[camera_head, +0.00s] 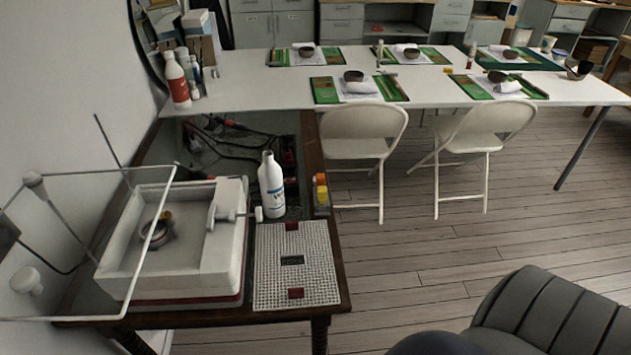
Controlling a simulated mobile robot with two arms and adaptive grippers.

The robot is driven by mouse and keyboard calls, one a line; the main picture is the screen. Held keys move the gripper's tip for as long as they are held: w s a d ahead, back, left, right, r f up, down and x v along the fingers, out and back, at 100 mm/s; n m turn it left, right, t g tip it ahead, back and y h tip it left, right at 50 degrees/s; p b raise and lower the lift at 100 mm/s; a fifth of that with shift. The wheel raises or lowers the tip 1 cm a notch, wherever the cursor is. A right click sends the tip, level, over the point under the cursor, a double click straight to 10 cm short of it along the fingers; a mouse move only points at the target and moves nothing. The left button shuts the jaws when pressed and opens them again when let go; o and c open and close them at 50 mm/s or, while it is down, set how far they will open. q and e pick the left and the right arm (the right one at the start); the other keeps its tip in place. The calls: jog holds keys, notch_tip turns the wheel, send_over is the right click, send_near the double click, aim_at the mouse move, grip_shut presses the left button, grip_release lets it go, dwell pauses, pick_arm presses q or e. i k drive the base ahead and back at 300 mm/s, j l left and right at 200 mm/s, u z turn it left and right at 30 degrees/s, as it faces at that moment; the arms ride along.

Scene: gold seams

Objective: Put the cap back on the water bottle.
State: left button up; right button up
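The white water bottle (271,186) with blue lettering stands upright on the dark wooden table, just behind the white grid mat. Its narrow neck points up, and I cannot make out a cap on it. A small white round piece (258,214) shows at the bottle's lower left, beside the white basin. It may be the cap or the end of the basin's white fitting; I cannot tell which. Neither of my grippers is in view.
A white basin (186,275) holding a bowl fills the table's left side, with a white wire frame around it. The white grid mat (294,266) lies right of it. Small yellow-and-orange bottles (321,190) stand right of the bottle. Dark cables lie behind. A chair (545,315) stands front right.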

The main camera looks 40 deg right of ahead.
aim_at(271, 176)
jog(key=u, duration=0.3)
jog(key=l+u, duration=0.2)
jog(key=l, duration=0.25)
jog(key=l+u, duration=0.25)
jog(key=l, duration=0.15)
jog(key=k+l+u, duration=0.2)
jog(key=l, duration=0.2)
jog(key=l+u, duration=0.2)
jog(key=l, duration=0.2)
jog(key=k+l, duration=0.15)
jog(key=l, duration=0.25)
jog(key=k+l, duration=0.1)
jog(key=l, duration=0.35)
jog(key=k+l+u, duration=0.1)
jog(key=l, duration=0.3)
jog(key=k+l, duration=0.2)
jog(key=l, duration=0.2)
jog(key=k+l, duration=0.15)
jog(key=l, duration=0.25)
